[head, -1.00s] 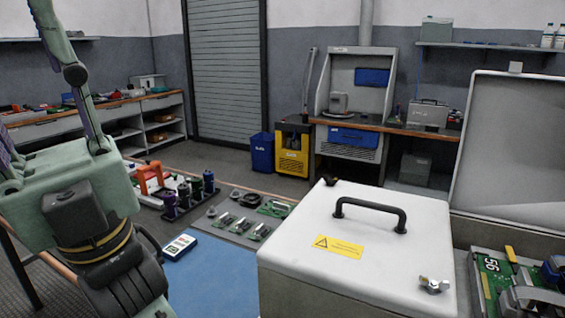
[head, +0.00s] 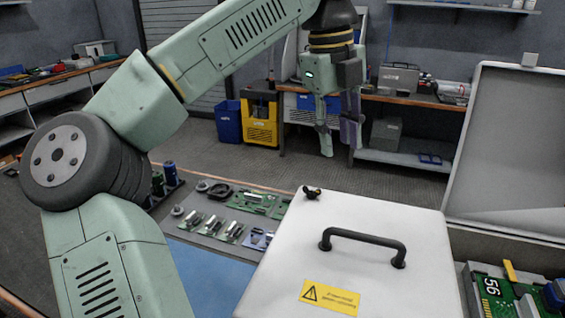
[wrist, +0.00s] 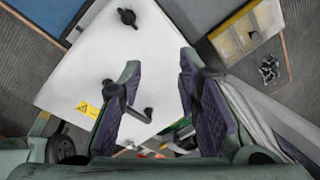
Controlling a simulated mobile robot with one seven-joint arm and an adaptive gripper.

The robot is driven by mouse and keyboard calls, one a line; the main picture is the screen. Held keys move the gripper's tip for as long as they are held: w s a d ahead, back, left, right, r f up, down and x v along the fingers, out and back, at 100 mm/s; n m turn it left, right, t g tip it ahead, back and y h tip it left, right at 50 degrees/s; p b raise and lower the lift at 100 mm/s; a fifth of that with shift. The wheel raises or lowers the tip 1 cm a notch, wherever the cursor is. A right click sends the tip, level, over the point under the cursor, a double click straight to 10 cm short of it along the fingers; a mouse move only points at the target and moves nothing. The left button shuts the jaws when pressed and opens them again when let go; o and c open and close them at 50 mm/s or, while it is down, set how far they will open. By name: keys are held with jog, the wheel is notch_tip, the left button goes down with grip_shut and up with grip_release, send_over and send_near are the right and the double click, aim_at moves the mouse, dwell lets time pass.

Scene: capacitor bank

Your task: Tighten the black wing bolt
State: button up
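The black wing bolt (head: 312,192) stands at the far left corner of the white cover (head: 285,225). In the wrist view the bolt (wrist: 127,17) is near the top edge, left of the middle, on the white cover (wrist: 85,70). My gripper (head: 340,146) is above and beyond the bolt in the head view, fingers pointing down. In the wrist view my gripper (wrist: 160,62) is open with nothing between its fingers, and the bolt lies beyond the fingertips, apart from them. The left finger partly hides the cover's handle.
A black handle (head: 362,247) rises from the cover, with a yellow warning label (head: 330,297) in front. An open white lid (head: 510,150) stands at the right, near a green circuit board (head: 490,290). Several parts lie on a grey mat (head: 190,232) at the left.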

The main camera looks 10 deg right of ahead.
aim_at(311, 191)
jog(key=a+f, duration=0.1)
jog(key=f, duration=0.2)
jog(key=w+a+f+n+y, duration=0.1)
jog(key=f, duration=0.2)
jog(key=a+f+n, duration=0.1)
jog(key=f, duration=0.3)
jog(key=shift+w+a+y, duration=0.2)
jog(key=shift+w+y, duration=0.2)
grip_shut()
